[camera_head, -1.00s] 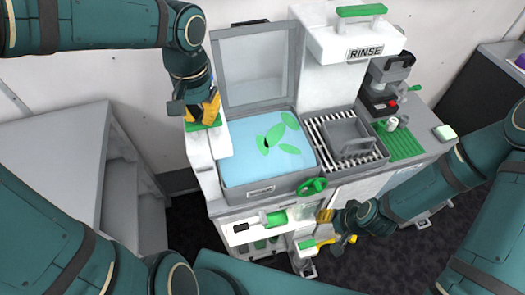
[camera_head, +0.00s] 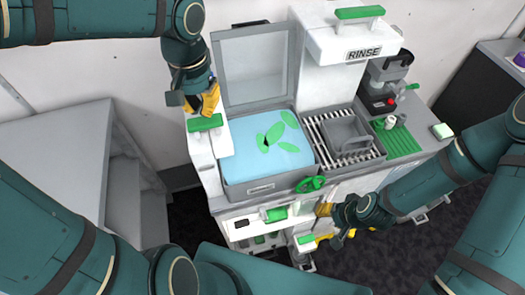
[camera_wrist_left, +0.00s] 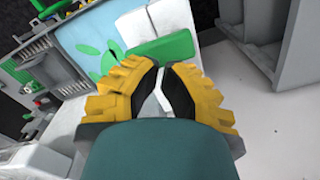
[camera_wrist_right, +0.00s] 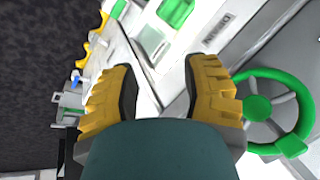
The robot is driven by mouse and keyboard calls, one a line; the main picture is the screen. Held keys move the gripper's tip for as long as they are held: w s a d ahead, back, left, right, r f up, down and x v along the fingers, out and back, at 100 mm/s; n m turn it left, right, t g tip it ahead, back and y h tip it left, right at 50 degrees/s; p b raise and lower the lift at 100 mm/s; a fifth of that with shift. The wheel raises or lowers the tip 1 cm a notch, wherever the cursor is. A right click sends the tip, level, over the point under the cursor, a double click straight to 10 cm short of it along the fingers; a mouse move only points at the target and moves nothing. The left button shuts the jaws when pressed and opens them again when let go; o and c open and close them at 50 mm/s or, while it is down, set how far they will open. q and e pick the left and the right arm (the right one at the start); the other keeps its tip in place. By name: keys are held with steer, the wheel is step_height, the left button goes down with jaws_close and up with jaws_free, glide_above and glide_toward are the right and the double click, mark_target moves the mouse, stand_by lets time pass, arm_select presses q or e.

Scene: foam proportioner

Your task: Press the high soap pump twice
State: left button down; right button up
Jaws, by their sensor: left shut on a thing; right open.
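The high soap pump shows as a green press plate (camera_head: 204,123) on a white body at the left end of the station. In the left wrist view the green plate (camera_wrist_left: 160,47) lies just beyond my left fingertips, with a white block beside it. My left gripper (camera_head: 207,96) is above the plate and seems apart from it. Its yellow fingers (camera_wrist_left: 161,68) are shut together, with a pale strip between them that I cannot identify. My right gripper (camera_head: 325,210) is open and empty low at the station's front (camera_wrist_right: 158,75), left of the green handwheel (camera_wrist_right: 258,108) in its wrist view.
A basin of blue liquid (camera_head: 243,150) with an open grey lid (camera_head: 256,65) stands right of the pump. The green handwheel (camera_head: 311,184) juts from the front. A striped rack (camera_head: 317,125) and a white RINSE housing (camera_head: 335,48) stand further right. Another green part (camera_head: 306,240) sits low in front.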

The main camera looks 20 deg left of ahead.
arm_select(q)
step_height(320, 180, up, 6)
steer(key=p, duration=0.4)
steer(key=shift+p, duration=0.4)
stand_by(0.4)
